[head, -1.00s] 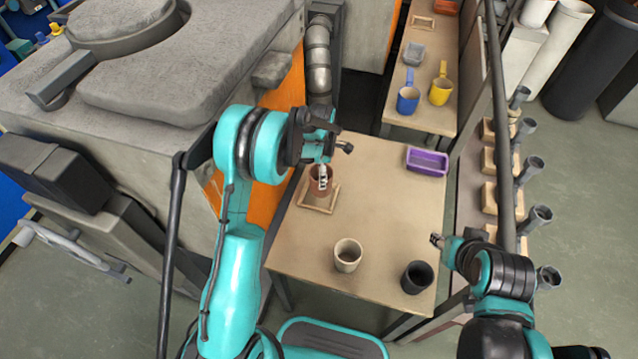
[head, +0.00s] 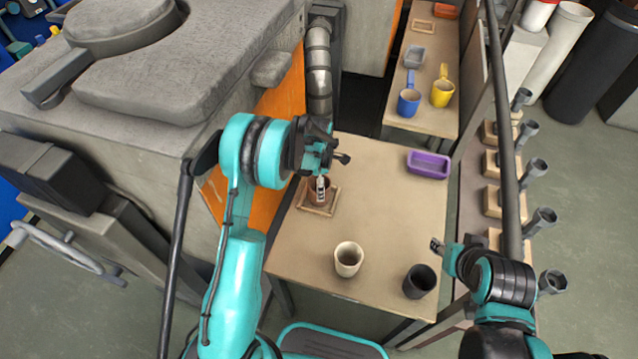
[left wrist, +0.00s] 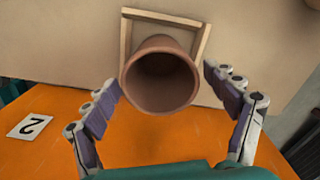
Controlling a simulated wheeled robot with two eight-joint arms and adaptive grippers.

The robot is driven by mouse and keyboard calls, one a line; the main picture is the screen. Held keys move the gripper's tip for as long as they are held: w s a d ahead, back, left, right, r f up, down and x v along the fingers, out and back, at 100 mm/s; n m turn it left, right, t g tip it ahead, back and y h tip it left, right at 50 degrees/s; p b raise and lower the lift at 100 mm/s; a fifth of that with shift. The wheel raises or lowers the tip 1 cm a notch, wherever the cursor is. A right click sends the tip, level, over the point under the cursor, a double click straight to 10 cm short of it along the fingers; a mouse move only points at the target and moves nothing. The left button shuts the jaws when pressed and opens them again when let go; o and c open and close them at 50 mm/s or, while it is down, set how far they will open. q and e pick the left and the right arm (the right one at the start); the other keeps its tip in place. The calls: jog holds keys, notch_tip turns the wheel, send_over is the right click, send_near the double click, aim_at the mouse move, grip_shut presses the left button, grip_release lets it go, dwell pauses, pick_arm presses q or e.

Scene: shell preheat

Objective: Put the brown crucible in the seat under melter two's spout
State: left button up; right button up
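The brown crucible (head: 319,190) stands in the square wooden seat (head: 331,207) at the table's left edge. In the left wrist view the crucible (left wrist: 160,78) shows its open rim, with the seat (left wrist: 207,42) behind it. My left gripper (head: 320,188) is at the crucible. Its fingers (left wrist: 160,84) are spread on both sides of the rim with a narrow gap on each side. The crucible's base is hidden. My right gripper (head: 436,245) hovers by the table's right edge, away from the crucible; its fingers are too small to read.
A cream crucible (head: 348,259) and a dark crucible (head: 419,281) stand at the table's front. A purple tray (head: 428,164) is at the back right. A melter spout pipe (head: 318,70) rises behind the seat. A "2" card (left wrist: 29,126) is on the orange panel. The table's middle is clear.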

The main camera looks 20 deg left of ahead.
pick_arm(q)
jog(key=shift+r, duration=0.1)
pick_arm(e)
jog(key=shift+r, duration=0.1)
pick_arm(q)
jog(key=shift+r+p, duration=0.3)
jog(key=s+r+m+t+p, duration=0.1)
jog(key=s+r+m+p, duration=0.15)
jog(key=r, duration=0.75)
jog(key=s+r+m+t+p, duration=0.1)
jog(key=s+r+m, duration=0.15)
jog(key=r, duration=0.75)
jog(key=s+r+m+t, duration=0.2)
jog(key=s+r+m, duration=0.1)
jog(key=s+m, duration=0.5)
jog(key=s+r+m+t, duration=0.3)
jog(key=s+m, duration=0.6)
jog(key=s, duration=0.4)
jog(key=shift+r, duration=0.75)
pick_arm(e)
notch_tip(320, 180, up, 4)
jog(key=shift+f, duration=0.15)
pick_arm(q)
jog(key=shift+a, duration=0.1)
jog(key=shift+c, duration=0.4)
pick_arm(e)
jog(key=shift+c, duration=0.3)
